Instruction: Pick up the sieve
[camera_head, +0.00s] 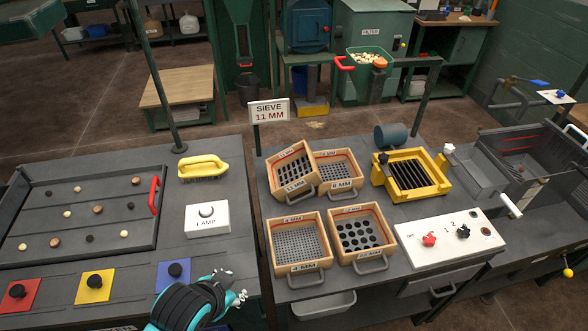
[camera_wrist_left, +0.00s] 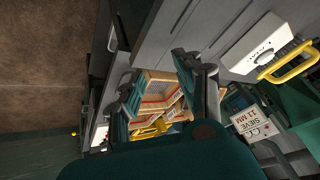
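A sign (camera_head: 269,111) reads SIEVE 11 MM. Several wooden-framed sieves with grey handles sit on the right table. The back left sieve (camera_head: 292,170), tilted and leaning, appears to be labelled 11 MM. Beside it is the 8 MM sieve (camera_head: 338,172). The 4 MM sieve (camera_head: 299,241) is at front left, and a sieve with large holes (camera_head: 362,233), its label hard to read, at front right. My left gripper (camera_head: 237,286) is open and empty, left of the sieves, apart from them. Its spread fingers show in the left wrist view (camera_wrist_left: 158,90). My right gripper is not in view.
A yellow slotted frame (camera_head: 412,174) and a switch panel (camera_head: 449,238) stand right of the sieves. A gap separates the two tables.

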